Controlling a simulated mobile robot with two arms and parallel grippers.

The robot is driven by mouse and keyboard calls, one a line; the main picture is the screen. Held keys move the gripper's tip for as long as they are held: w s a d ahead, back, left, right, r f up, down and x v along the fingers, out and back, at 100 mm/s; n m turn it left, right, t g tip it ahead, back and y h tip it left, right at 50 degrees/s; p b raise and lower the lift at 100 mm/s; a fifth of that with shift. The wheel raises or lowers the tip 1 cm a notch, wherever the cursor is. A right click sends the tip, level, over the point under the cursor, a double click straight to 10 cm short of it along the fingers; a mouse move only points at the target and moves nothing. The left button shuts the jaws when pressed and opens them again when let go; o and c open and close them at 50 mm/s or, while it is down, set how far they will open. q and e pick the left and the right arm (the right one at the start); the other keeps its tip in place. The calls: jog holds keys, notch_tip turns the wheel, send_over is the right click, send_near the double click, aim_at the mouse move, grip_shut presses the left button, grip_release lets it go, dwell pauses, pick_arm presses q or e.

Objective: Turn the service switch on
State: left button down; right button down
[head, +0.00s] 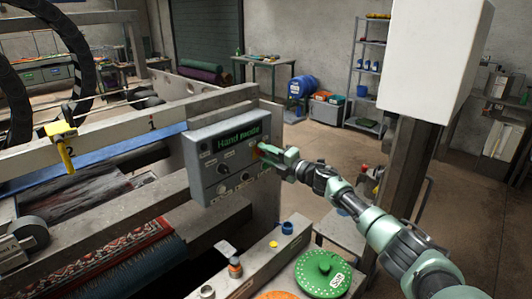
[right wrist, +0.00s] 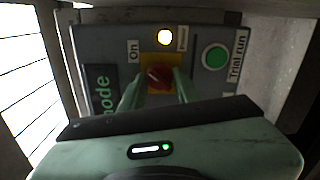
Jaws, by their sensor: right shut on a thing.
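The grey control panel (head: 213,160) stands at the machine's frame in the middle of the head view, with a green-lit "Hand mode" display (head: 238,141). My right gripper (head: 266,152) is at its right side. In the right wrist view the service switch is a red rotary knob (right wrist: 157,75) on a yellow plate (right wrist: 148,60). My right gripper (right wrist: 156,88) has its two fingers on either side of the knob, shut on it. An "On" label (right wrist: 134,50) is beside the plate. A lamp (right wrist: 165,37) by the switch is lit. My left gripper is not in view.
A green "Trial run" button (right wrist: 215,57) sits close to the switch. Below the panel a ledge holds a green round lid (head: 322,272) and small containers.

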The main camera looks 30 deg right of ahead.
dwell(0.5)
jog(key=c, duration=1)
grip_release()
jog(key=shift+d, duration=0.1)
jog(key=shift+c, duration=0.2)
jog(key=b+v, duration=0.2)
jog(key=v, duration=0.5)
jog(key=shift+s, duration=0.35)
jog(key=shift+d, duration=0.1)
